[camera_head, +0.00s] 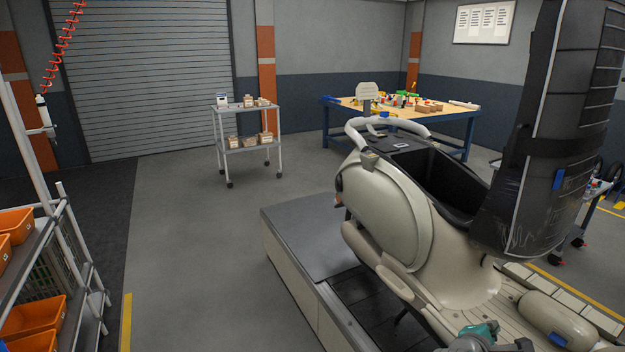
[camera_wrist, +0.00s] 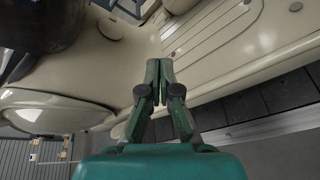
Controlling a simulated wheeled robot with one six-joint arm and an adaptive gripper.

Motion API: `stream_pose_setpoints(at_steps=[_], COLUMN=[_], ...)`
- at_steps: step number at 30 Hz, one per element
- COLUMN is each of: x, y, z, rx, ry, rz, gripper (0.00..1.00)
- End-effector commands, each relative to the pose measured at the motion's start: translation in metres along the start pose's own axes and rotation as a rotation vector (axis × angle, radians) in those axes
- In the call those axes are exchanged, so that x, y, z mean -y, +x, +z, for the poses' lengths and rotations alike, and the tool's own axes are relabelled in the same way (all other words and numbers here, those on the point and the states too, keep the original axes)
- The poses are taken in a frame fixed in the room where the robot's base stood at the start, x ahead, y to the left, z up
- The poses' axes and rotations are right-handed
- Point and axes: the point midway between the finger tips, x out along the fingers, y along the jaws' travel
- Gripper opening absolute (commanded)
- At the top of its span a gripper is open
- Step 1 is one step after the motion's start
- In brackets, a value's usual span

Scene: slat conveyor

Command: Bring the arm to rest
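My gripper (camera_wrist: 159,68) shows in the wrist view with its two dark green fingers together and nothing seen between them. It points at the beige body of a scooter-like vehicle (camera_wrist: 220,60), with the ribbed floor panel just beyond the fingertips. I cannot tell whether the tips touch it. In the head view the teal housing of my gripper shows at the bottom edge, low in front of the beige vehicle (camera_head: 395,215); its fingers cannot be made out there.
The vehicle stands on the conveyor (camera_head: 310,240). A large dark upright part (camera_head: 560,130) rises at the right. A rack with orange bins (camera_head: 35,318) stands at the left. A grey cart (camera_head: 245,140) and a blue workbench (camera_head: 455,128) are behind. The grey floor at centre left is clear.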

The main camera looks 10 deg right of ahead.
Motion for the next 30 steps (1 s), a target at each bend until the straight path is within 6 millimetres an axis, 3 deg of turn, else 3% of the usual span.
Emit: stream_pose_setpoints(at_steps=[6,15,23,30], x=[-0.047,-0.102,-0.146,-0.179], y=[0.02,0.029,0.021,0.001], z=[0.053,0.132,0.205,0.269], rx=[0.11,0.226,0.288,0.307], ry=[-0.108,-0.233,-0.312,-0.356], rz=[-0.087,-0.245,-0.402,-0.547], gripper=[0.0,0.0,0.0,0.0])
